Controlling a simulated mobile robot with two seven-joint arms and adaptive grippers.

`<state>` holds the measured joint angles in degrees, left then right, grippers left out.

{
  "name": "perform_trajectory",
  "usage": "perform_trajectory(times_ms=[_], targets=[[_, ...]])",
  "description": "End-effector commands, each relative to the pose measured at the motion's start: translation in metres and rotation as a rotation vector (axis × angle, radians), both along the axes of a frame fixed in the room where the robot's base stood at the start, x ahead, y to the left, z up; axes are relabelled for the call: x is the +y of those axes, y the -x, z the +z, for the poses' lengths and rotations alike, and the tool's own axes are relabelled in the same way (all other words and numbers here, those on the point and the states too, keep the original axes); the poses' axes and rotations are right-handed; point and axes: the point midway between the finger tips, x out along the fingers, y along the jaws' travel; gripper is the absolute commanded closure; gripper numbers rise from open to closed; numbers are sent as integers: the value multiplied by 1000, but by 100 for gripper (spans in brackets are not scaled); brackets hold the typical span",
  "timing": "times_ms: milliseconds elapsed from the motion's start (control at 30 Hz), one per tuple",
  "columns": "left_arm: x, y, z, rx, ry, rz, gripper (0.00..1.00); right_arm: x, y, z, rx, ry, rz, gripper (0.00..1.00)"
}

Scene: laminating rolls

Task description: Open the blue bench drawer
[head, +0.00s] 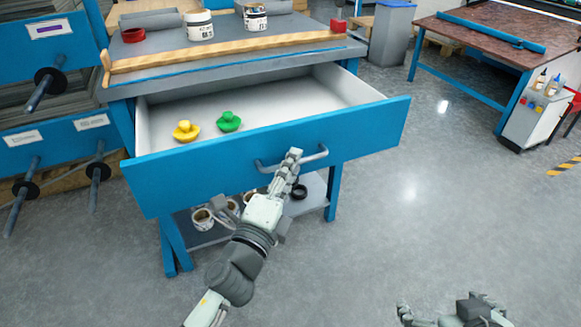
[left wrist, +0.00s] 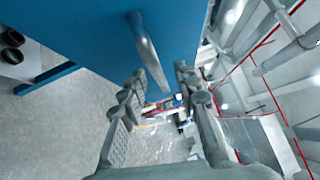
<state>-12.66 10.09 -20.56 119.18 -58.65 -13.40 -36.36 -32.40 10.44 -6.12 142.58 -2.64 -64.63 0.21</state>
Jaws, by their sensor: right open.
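The blue bench drawer (head: 180,181) is pulled far out of the bench in the head view. Its white interior shows a yellow object (head: 186,131) and a green object (head: 229,122). My left gripper (head: 290,165) is at the grey bar handle (head: 316,157) on the drawer front. In the left wrist view, the handle (left wrist: 149,48) runs between the two fingers of my left gripper (left wrist: 160,75); whether they clamp it is unclear. My right gripper (head: 448,310) is open and empty, low at the right above the floor, partly cut off by the frame edge.
Several cans (head: 203,217) stand on the lower shelf. Another bench (head: 500,35) is at the right. The floor (head: 430,190) between is clear.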

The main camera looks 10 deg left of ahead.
Motion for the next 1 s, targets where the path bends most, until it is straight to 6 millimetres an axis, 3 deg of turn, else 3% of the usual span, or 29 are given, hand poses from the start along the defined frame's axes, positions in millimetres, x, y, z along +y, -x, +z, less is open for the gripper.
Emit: perform_trajectory(times_ms=[267, 700, 1000], targets=[[1, 6, -1, 1, 1, 1, 69, 0, 0, 0, 0, 0, 0, 0], [17, 83, -12, 6, 6, 5, 69, 0, 0, 0, 1, 0, 0, 0], [23, 114, -16, 1, 2, 2, 69, 0, 0, 0, 1, 0, 0, 0]])
